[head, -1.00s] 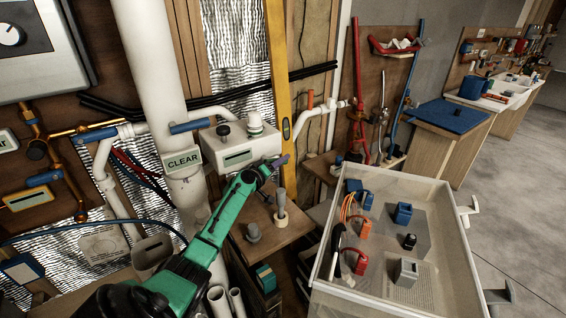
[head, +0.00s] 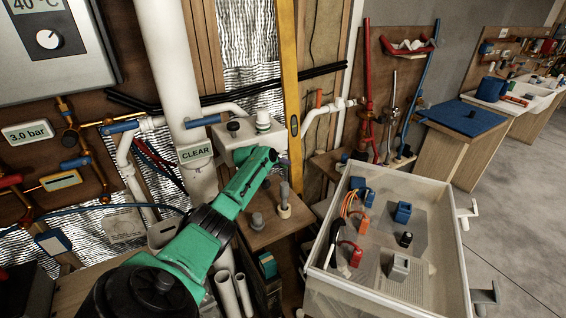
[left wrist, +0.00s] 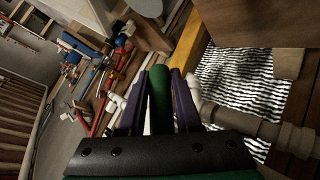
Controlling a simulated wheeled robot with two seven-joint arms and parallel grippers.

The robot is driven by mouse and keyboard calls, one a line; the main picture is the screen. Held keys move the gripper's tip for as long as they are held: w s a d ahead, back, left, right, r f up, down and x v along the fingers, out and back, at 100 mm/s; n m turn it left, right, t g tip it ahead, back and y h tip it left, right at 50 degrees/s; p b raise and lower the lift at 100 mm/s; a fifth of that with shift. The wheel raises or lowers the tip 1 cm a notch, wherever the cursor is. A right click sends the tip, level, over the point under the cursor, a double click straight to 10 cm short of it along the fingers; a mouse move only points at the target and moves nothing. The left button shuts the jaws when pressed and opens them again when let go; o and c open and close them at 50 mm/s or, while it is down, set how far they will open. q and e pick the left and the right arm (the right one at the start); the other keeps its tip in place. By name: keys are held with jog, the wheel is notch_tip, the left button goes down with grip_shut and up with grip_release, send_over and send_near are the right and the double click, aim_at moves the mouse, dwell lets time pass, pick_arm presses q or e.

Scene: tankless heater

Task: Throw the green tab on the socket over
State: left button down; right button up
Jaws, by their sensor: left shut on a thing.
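A green bar (left wrist: 160,92), which looks like the tab, shows between the purple fingers of my left gripper (left wrist: 159,80) in the left wrist view. The gripper is shut on it. In the head view my left gripper (head: 283,161) is at the right side of a white wall box (head: 232,150) with a dark knob and a white cap. My wrist and gripper hide the tab there, and I cannot tell which part is the socket. My right gripper is not in view.
A white pipe (head: 172,60) with a CLEAR label stands left of the box. Below is a small wooden shelf (head: 272,235) with grey plugs. A light tray (head: 335,280) with several coloured parts is at the right. A yellow level (head: 289,60) stands behind my gripper.

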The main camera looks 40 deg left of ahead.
pick_arm(q)
jog(key=shift+s+f, duration=0.1)
jog(key=shift+f, duration=0.15)
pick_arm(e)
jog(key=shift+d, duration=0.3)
pick_arm(q)
jog(key=c, duration=0.6)
grip_release()
jog(key=shift+r, duration=0.1)
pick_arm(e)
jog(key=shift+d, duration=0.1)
pick_arm(q)
jog(key=shift+r, duration=0.15)
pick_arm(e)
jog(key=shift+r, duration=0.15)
pick_arm(q)
jog(key=shift+s+r, duration=0.15)
jog(key=shift+s, duration=0.05)
jog(key=v, duration=1.3)
jog(key=shift+s+r+p, duration=0.2)
jog(key=shift+s+p, duration=0.15)
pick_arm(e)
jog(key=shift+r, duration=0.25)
